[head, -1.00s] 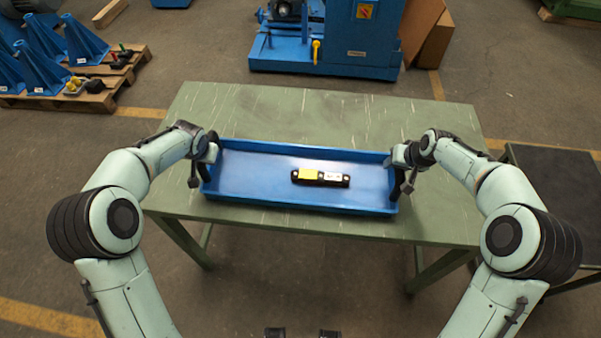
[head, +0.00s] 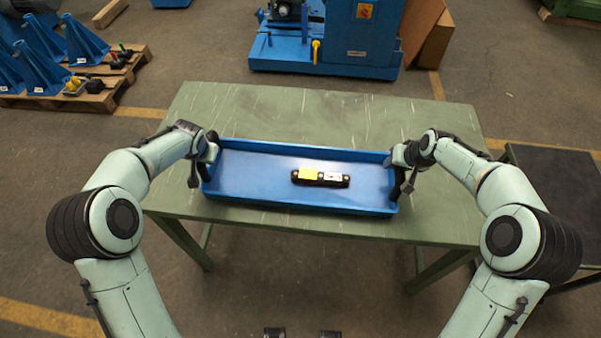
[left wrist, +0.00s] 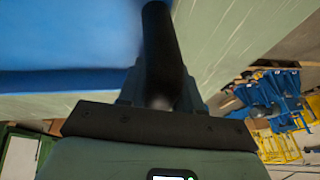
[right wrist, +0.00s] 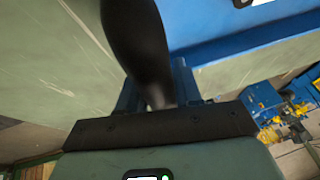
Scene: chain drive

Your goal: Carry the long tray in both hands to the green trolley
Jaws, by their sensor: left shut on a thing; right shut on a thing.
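The long blue tray (head: 255,180) is at the green table, near its front edge; I cannot tell whether it rests on the top or is slightly raised. A black part with yellow and white labels (head: 320,177) lies in it, right of the middle. My left gripper (head: 204,162) is shut on the tray's left end. My right gripper (head: 400,168) is shut on its right end. A dark handle (left wrist: 162,60) fills the jaws in the left wrist view, and another dark handle (right wrist: 138,45) does so in the right wrist view. A green object (head: 575,8), partly cut off, shows at the far top right.
The green worktable (head: 300,110) is otherwise bare. A dark-topped table (head: 560,190) stands close at its right. A blue machine (head: 330,40) and brown boards (head: 428,35) stand behind. A pallet with blue brackets (head: 90,85) is at the left. Floor shows between them.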

